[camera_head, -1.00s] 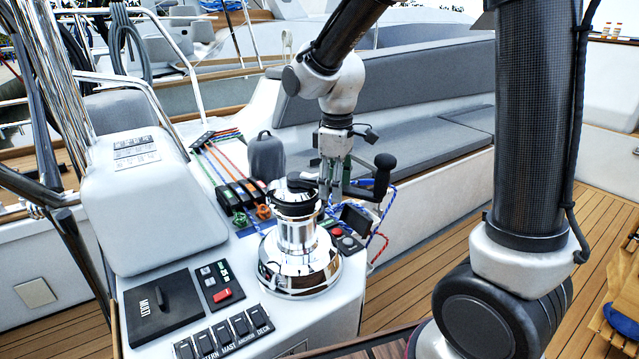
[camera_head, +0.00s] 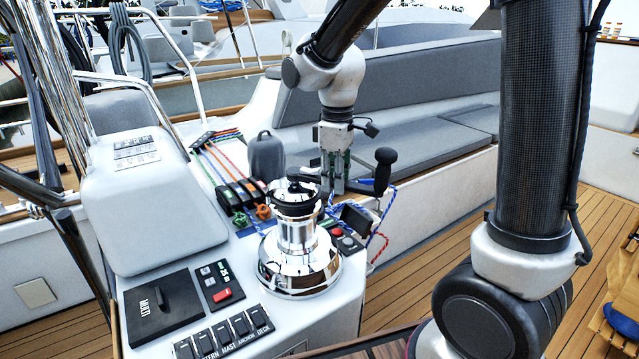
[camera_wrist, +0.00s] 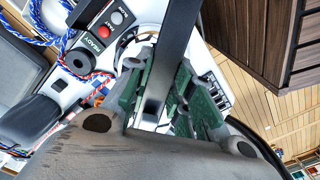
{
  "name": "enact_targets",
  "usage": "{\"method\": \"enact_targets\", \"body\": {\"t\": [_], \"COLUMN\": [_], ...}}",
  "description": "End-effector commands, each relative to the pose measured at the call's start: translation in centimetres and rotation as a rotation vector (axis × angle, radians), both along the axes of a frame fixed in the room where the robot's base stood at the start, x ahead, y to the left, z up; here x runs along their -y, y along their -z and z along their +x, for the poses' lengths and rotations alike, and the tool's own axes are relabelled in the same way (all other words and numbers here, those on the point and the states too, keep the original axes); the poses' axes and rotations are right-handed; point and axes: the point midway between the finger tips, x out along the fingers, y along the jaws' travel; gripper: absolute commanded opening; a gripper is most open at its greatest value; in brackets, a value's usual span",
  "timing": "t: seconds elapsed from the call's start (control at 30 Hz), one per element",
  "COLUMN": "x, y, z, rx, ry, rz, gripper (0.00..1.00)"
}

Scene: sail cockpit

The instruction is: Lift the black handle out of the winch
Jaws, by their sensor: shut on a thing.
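The black handle (camera_head: 383,172) is a dark bar with an upright rounded grip at its right end. My gripper (camera_head: 337,184) points down and is shut on the handle's bar, to the right of the winch top. The chrome winch (camera_head: 297,240) with its black top stands upright on the white console. The handle's left end is just above the winch top; whether any of it is still inside the socket I cannot tell. In the wrist view the dark bar (camera_wrist: 176,40) runs between the green finger pads of my gripper (camera_wrist: 165,100).
Rope clutches (camera_head: 240,195) with coloured lines and a grey rounded cover (camera_head: 266,157) stand behind the winch. Red and grey buttons (camera_head: 340,235) and a blue rope (camera_head: 388,203) are close on the right. A grey bench (camera_head: 420,145) lies behind. Above the winch is open air.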

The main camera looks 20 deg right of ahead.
Motion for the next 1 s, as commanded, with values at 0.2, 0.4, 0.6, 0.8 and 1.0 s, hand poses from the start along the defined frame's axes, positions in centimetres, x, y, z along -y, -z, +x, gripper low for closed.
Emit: {"method": "enact_targets", "body": {"t": [0.2,0.4,0.6,0.8,1.0], "x": [0.0,0.0,0.0,0.0,0.0], "y": [-1.3,-2.3,-3.3,-3.7,-3.7], "z": [0.1,0.1,0.0,0.0,0.0], "rx": [0.003,0.003,0.003,0.001,0.001], "ry": [0.000,0.000,0.000,0.000,0.000], "rz": [0.001,0.001,0.001,0.000,0.000], "gripper": [0.00,0.00,0.00,0.00,0.00]}}
